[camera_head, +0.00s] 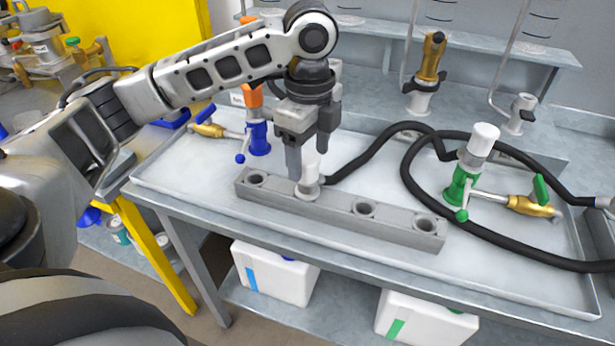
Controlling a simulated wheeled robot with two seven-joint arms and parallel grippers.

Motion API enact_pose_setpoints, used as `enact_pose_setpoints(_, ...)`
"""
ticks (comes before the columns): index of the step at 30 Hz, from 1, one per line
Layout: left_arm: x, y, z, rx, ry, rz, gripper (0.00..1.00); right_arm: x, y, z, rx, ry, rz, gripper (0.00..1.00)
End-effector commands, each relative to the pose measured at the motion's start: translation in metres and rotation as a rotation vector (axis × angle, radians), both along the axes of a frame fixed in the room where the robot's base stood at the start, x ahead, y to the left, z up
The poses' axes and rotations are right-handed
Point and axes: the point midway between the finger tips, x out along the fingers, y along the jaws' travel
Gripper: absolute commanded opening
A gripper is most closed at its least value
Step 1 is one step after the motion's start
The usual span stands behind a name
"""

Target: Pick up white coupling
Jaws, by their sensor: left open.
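A white coupling (309,183) stands upright in the second hole from the left of a grey holder block (336,208) on the metal tray. My left gripper (308,160) comes in from the upper left and points down at the coupling. It is open, with one finger at the coupling's left side and the other behind and to its right. I cannot tell whether a finger touches it. Another white cap-like piece (484,139) sits on top of the green fitting (461,187) at the right. My right gripper is not in view.
A black hose (406,178) loops over the tray's right half. A blue fitting with an orange top (257,133) stands behind my left gripper. Brass and grey parts stand on the back ledge. White containers (274,272) sit on the lower shelf.

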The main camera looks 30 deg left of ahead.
Motion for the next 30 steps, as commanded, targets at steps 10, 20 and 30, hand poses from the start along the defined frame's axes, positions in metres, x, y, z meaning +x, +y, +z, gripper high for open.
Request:
enact_pose_setpoints(10,-0.005,0.003,-0.045,0.001,0.003,-0.001,0.64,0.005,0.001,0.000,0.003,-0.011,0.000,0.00)
enact_pose_setpoints(20,-0.004,0.003,-0.052,0.000,0.000,-0.001,0.64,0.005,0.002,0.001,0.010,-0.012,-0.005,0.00)
enact_pose_setpoints(30,-0.004,0.003,-0.051,0.000,-0.002,-0.001,0.06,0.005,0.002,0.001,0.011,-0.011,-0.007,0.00)
